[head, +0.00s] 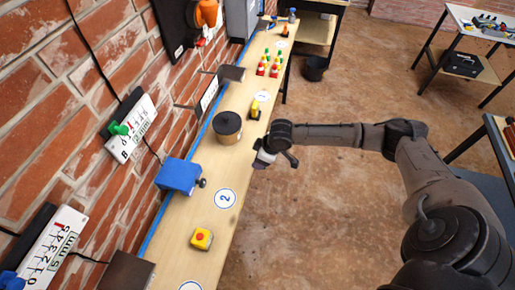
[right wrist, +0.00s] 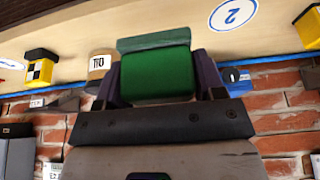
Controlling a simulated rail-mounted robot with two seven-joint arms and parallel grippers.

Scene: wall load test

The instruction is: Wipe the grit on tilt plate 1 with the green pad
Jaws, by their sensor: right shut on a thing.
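The green pad (right wrist: 157,76) is held between the two fingers of my right gripper (right wrist: 158,84) in the right wrist view. In the head view my right gripper (head: 264,158) is beside the bench's right edge, level with the dark round pot. The pad is not clear there. A dark brown plate (head: 232,73) is by the wall near the bench label 1 (head: 263,96). Another brown plate (head: 128,271) is at the near end. I cannot tell for sure which is tilt plate 1. No grit is visible. My left gripper is not in view.
The long wooden bench (head: 208,178) runs along the brick wall. On it are a dark pot (head: 227,128), a yellow block (head: 255,109), a blue vise-like block (head: 180,177), a yellow box with a red button (head: 202,239) and several small coloured pieces. Open floor lies right of the bench.

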